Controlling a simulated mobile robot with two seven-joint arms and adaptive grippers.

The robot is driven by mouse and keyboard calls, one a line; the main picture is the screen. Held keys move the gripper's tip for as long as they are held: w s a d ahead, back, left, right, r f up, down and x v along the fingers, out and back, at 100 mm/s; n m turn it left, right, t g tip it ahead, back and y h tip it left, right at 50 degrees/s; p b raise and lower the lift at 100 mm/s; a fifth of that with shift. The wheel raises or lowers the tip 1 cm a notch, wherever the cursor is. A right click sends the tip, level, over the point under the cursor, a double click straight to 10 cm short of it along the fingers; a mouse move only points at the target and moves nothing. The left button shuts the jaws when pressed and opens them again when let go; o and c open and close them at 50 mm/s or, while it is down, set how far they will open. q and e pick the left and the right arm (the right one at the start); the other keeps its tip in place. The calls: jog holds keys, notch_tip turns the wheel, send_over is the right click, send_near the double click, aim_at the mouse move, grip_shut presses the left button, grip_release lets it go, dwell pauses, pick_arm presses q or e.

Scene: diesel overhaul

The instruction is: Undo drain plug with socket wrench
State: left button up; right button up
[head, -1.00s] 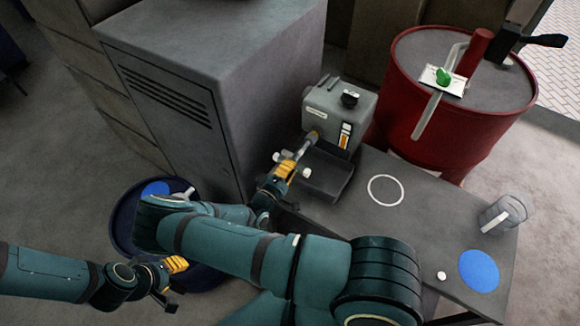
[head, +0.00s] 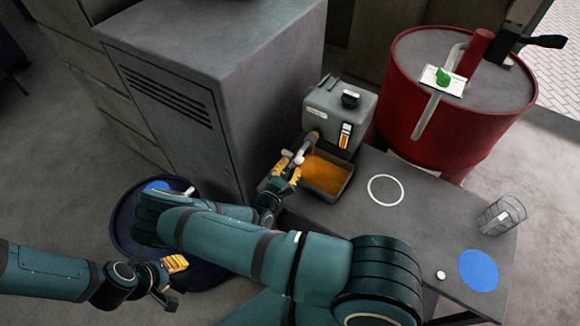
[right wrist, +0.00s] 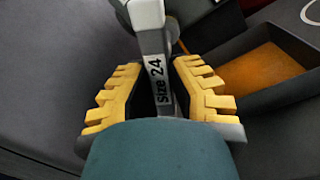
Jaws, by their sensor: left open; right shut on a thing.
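My right gripper (head: 281,182) is shut on the socket wrench (head: 302,149), between its yellow fingers. The right wrist view shows the wrench (right wrist: 156,62) marked "Size 24" between the fingers (right wrist: 160,98). The wrench's far end is at the front of the small grey engine block (head: 340,112), by a brass-coloured piece (head: 317,135). I cannot tell whether the drain plug is in the socket. A dark pan (head: 340,194) below the block holds orange fluid (head: 325,174). My left gripper (head: 166,288) is open and empty at the lower left.
A grey cabinet (head: 220,90) stands behind my right arm. A red drum (head: 430,110) is behind the bench (head: 415,215). A glass jug (head: 500,216), a blue disc (head: 478,270) and a white ring (head: 385,190) are on the bench. A dark blue basin (head: 118,225) is on the left.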

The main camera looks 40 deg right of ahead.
grip_shut()
jog(key=shift+v, duration=1.75)
jog(key=shift+w+a+r, duration=0.1)
jog(key=shift+w, duration=0.05)
jog(key=v, duration=0.6)
jog(key=shift+w+r, duration=0.15)
jog(key=shift+w, duration=0.05)
